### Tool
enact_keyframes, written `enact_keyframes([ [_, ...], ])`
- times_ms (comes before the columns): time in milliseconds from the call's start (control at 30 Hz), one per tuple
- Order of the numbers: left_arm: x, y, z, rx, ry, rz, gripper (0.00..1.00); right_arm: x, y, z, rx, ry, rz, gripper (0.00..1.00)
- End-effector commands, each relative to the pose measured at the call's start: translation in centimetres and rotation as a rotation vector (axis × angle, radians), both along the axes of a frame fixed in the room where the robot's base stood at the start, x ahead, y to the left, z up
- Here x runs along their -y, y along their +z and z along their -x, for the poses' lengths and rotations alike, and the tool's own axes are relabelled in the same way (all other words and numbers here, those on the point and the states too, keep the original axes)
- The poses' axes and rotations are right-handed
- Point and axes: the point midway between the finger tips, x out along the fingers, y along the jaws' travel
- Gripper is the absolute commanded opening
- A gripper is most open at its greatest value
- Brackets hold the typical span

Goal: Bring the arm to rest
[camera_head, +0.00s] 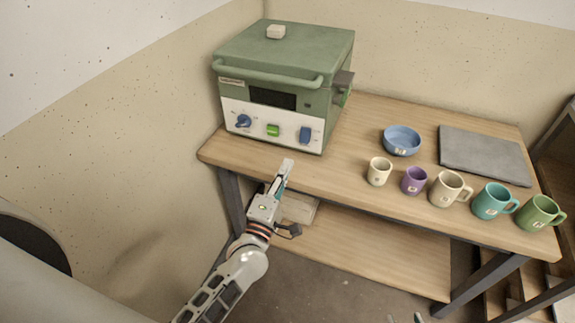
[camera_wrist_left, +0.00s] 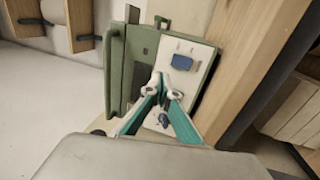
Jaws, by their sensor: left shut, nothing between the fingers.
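My left gripper (camera_head: 286,168) is shut and empty. It is in front of the green kiln (camera_head: 285,56), near the table's front edge and below the kiln's white control panel (camera_head: 268,126). In the left wrist view its teal fingers (camera_wrist_left: 162,82) are together at the tips, with the kiln's panel (camera_wrist_left: 190,75) and blue knobs behind them. My left arm reaches up from the bottom of the head view. Two pale tips of my right gripper (camera_head: 404,319) show apart at the bottom edge; the rest of it is out of view.
On the wooden table (camera_head: 340,150) stand a blue bowl (camera_head: 401,140), a small cream cup (camera_head: 379,171), a purple cup (camera_head: 414,181) and several mugs, including a green one (camera_head: 540,213). A grey slab (camera_head: 484,155) lies behind them. A lower shelf (camera_head: 370,255) is under the table.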

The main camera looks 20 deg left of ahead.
Motion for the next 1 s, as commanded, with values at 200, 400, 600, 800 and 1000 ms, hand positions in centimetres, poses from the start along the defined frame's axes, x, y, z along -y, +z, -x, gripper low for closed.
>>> enact_keyframes([
  [200, 0.0, 0.0, 0.0, 0.000, 0.000, 0.000, 0.00, 0.0, -0.4, 0.3, -0.008, 0.001, 0.002, 0.40],
  [400, 0.2, -0.7, 0.4, -0.017, -0.005, -0.047, 0.00, 0.0, -0.4, 0.3, -0.008, 0.001, 0.002, 0.40],
  [600, 1.6, -7.4, 5.9, -0.170, -0.079, -0.563, 0.00, 0.0, -0.2, 0.2, -0.004, 0.002, 0.001, 0.40],
  [800, 1.2, -15.9, 14.8, -0.313, -0.258, -1.266, 0.00, 0.0, 0.0, 0.1, 0.000, 0.001, 0.000, 0.40],
  [1000, -0.6, -20.2, 21.0, -0.363, -0.421, -1.698, 0.00, 0.0, 0.1, 0.1, 0.000, 0.001, 0.000, 0.40],
])
